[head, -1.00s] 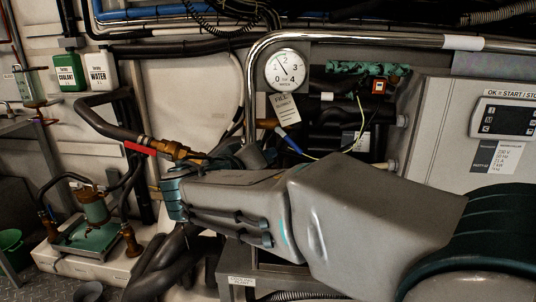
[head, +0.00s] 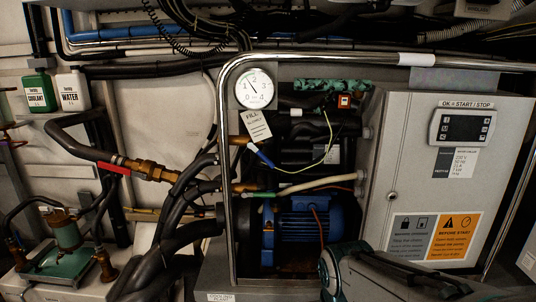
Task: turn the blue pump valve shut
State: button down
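A blue motor-like pump body (head: 312,222) sits low inside the chiller frame, behind the chrome rail. A small blue lever (head: 263,157) sits on a brass fitting above it, below the hanging fill tag. I cannot tell for sure that this lever is the blue pump valve. It slants down to the right. My arm (head: 400,280) shows at the bottom right, in front of the pump. My gripper's fingers do not show, and nothing visible touches the lever.
A pressure gauge (head: 255,89) and tag (head: 255,126) are above the lever. A red-handled valve (head: 113,168) is on the left hose. Black hoses (head: 185,190) crowd the frame's left side. The chrome rail (head: 226,200) stands in front. A grey control box (head: 400,150) closes off the right.

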aim_at(250, 145)
jog(key=k, duration=1.2)
jog(key=u, duration=0.6)
jog(key=i, duration=1.55)
jog(key=z, duration=0.85)
